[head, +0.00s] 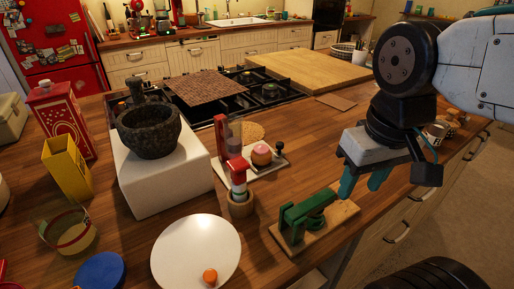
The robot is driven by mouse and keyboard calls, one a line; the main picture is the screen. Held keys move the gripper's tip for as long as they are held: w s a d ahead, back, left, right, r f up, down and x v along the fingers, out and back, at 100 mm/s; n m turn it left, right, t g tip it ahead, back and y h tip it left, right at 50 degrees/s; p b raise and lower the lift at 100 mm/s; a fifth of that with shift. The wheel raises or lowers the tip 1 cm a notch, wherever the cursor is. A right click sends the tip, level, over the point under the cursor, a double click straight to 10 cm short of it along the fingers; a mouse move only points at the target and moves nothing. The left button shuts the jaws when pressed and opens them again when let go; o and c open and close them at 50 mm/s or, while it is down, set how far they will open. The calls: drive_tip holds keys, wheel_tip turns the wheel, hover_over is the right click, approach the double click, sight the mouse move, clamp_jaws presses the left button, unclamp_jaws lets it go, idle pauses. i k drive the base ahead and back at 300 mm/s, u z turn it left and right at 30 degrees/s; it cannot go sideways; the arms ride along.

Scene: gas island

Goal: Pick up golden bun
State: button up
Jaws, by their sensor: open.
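No thing shows clearly as a golden bun. A small orange rounded piece (210,277) lies on the white round plate (190,250) at the front edge of the picture. A round golden-brown piece with a pink top (261,154) sits on a small white board behind it. I cannot tell whether either is the bun. My gripper (363,182) hangs at the right, teal fingertips pointing down, open, with nothing seen between them. It is above and to the right of the green device (306,213) and well apart from both round pieces.
A dark stone mortar (149,130) stands on a white block (160,175). A red-and-white striped piece (238,178) stands in a wooden cup. A yellow box (67,168) and red box (61,119) are at left. A hob (268,92) and wooden board (308,70) lie behind.

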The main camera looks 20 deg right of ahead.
sight(261, 155)
drive_tip(key=k, duration=1)
drive_tip(key=z, duration=1.8)
drive_tip(key=i, duration=1.35)
drive_tip(key=u, duration=2.4)
drive_tip(key=i, duration=0.5)
drive_tip(key=z, duration=0.1)
